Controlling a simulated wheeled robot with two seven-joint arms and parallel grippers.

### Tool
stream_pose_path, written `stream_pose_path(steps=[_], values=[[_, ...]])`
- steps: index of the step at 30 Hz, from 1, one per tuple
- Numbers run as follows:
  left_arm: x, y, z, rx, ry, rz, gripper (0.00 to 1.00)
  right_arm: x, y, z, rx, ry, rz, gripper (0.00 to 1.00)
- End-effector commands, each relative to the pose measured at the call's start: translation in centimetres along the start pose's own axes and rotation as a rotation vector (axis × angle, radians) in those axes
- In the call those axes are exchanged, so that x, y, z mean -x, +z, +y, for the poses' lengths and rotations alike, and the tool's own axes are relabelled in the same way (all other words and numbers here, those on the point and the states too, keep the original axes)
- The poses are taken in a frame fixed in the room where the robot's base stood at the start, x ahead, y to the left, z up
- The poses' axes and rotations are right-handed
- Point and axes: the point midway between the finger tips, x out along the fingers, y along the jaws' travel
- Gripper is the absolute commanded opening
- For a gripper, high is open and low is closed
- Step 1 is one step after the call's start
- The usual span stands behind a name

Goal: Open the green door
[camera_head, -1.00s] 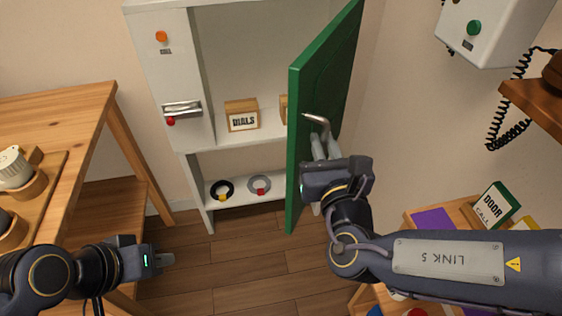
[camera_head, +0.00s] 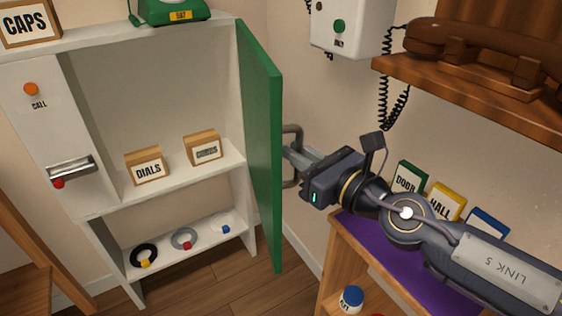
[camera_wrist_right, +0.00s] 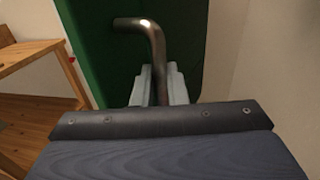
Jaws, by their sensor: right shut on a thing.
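The green door (camera_head: 260,140) stands swung wide open at the right side of the white cabinet (camera_head: 165,75), its outer face turned to the right. Its metal handle (camera_head: 297,133) sticks out from that face. My right gripper (camera_head: 292,157) is shut on the handle. In the right wrist view the handle (camera_wrist_right: 153,40) runs down between the fingers (camera_wrist_right: 158,88), with the green door (camera_wrist_right: 100,60) behind. My left gripper is not in view.
Inside the cabinet are a DIALS box (camera_head: 147,167), a second box (camera_head: 203,148) and several rings below. A purple-topped shelf (camera_head: 405,265) with cards stands below my right arm. A wall phone box (camera_head: 352,25) and a brown phone (camera_head: 480,50) are above.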

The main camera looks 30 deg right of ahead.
Motion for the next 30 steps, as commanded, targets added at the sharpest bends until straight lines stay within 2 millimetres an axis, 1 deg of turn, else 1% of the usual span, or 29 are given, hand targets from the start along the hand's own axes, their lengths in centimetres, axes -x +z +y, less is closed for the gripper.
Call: stream_pose_path(steps=[1,3,14,15,18,26,30], values=[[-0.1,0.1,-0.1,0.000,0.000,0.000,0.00,0.1,0.2,-0.4,-0.003,-0.007,-0.006,0.00],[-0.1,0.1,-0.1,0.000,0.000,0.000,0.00,0.2,0.2,-0.6,-0.003,-0.006,-0.006,0.00],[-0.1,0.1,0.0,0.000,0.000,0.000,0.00,0.2,0.4,-0.6,-0.003,-0.006,-0.007,0.00],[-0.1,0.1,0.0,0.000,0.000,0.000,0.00,0.2,0.4,-0.7,-0.003,-0.006,-0.007,0.16],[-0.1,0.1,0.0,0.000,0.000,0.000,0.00,0.2,0.3,-0.6,-0.002,-0.005,-0.006,0.29],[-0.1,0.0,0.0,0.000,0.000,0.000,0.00,0.3,0.2,-0.5,-0.002,-0.002,-0.003,0.30],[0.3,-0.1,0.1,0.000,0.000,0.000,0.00,1.4,0.3,-0.6,-0.003,-0.005,-0.005,0.30]])
